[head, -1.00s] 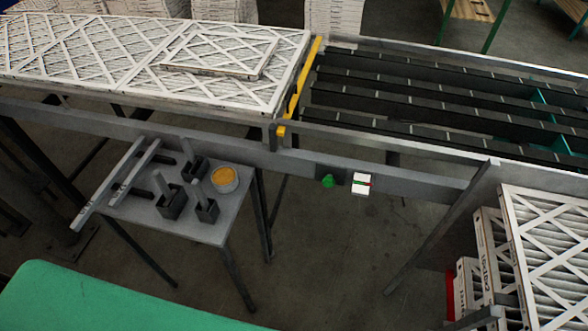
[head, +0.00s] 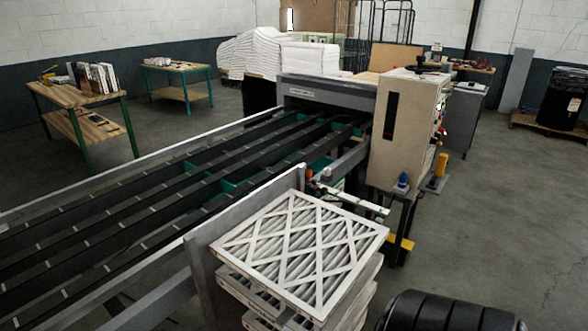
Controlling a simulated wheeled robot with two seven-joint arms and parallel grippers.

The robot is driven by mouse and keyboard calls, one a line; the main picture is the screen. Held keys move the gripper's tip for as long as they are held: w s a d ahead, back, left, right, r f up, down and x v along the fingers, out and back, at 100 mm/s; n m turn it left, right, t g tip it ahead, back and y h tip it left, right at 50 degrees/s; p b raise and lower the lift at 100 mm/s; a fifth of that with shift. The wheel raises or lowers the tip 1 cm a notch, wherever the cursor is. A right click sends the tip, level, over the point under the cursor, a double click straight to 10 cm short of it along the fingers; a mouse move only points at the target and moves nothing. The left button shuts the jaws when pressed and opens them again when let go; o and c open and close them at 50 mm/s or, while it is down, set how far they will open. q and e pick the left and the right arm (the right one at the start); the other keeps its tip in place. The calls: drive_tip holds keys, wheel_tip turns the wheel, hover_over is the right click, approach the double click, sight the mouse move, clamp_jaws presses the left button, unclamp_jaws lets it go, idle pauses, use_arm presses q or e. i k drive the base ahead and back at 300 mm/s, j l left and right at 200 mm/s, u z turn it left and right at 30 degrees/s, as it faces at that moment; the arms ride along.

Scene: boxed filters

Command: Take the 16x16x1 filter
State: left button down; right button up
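A stack of white-framed pleated filters (head: 300,250) stands at the lower middle of the head view, beside the near end of the conveyor's side plate. The top filter shows a white criss-cross lattice over grey pleats. More filters lie under it, a little out of line with it. No size label can be read on them. Neither of my grippers shows in the head view.
A conveyor (head: 150,225) with dark belts runs from the lower left to a beige machine (head: 405,130). A black ribbed object (head: 450,312) is at the lower right. Wooden tables (head: 85,95) stand at the back left. Grey floor (head: 480,215) is open at right.

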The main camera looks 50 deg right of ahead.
sight(307, 252)
drive_tip(key=z, duration=1.75)
drive_tip(key=l+u, duration=0.1)
drive_tip(key=u, duration=0.35)
drive_tip(key=i+l+u, duration=0.1)
drive_tip(key=u, duration=0.3)
drive_tip(key=l+u, duration=0.2)
drive_tip(key=u, duration=0.25)
drive_tip(key=l+u, duration=0.2)
drive_tip(key=l, duration=0.2)
drive_tip(key=l+u, duration=0.15)
drive_tip(key=l, duration=0.3)
drive_tip(key=k+l+u, duration=0.2)
drive_tip(key=l, duration=0.2)
drive_tip(key=l+u, duration=0.15)
drive_tip(key=l, duration=0.25)
drive_tip(key=k+l+u, duration=0.2)
drive_tip(key=l, duration=0.2)
drive_tip(key=k+l+u, duration=0.15)
drive_tip(key=l, duration=0.2)
